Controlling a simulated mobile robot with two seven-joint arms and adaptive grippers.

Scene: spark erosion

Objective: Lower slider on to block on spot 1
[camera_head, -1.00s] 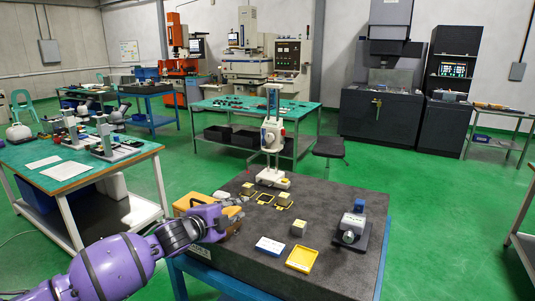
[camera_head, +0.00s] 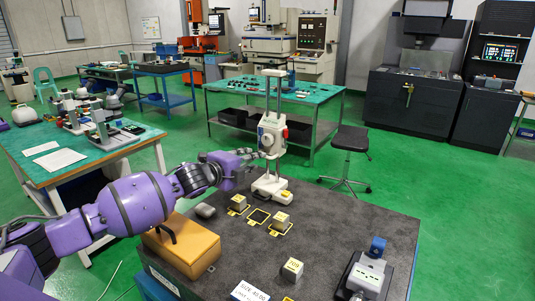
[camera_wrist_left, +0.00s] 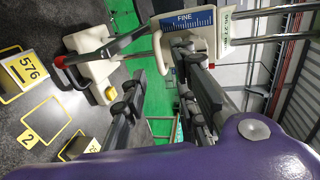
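The height gauge (camera_head: 274,100) stands upright at the back of the dark surface plate, its white base (camera_head: 271,189) on the plate. Its white slider (camera_head: 272,134), with a red knob, is well up the column; its scale marked FINE (camera_wrist_left: 187,20) shows in the left wrist view. My left gripper (camera_head: 256,155) is open beside the slider's lower left; whether it touches is unclear. Grey-and-yellow blocks stand on two yellow-outlined spots: a left block (camera_head: 238,202) and a right block (camera_head: 281,220). The middle spot (camera_head: 258,216), marked 2, is empty. The wrist view shows a block marked 576 (camera_wrist_left: 30,70).
A yellow-brown case (camera_head: 180,247) sits on the plate's left below my arm. A loose block (camera_head: 292,269), a white label card (camera_head: 249,292) and a device with a blue part (camera_head: 368,273) lie nearer. A stool (camera_head: 350,140) stands behind the plate.

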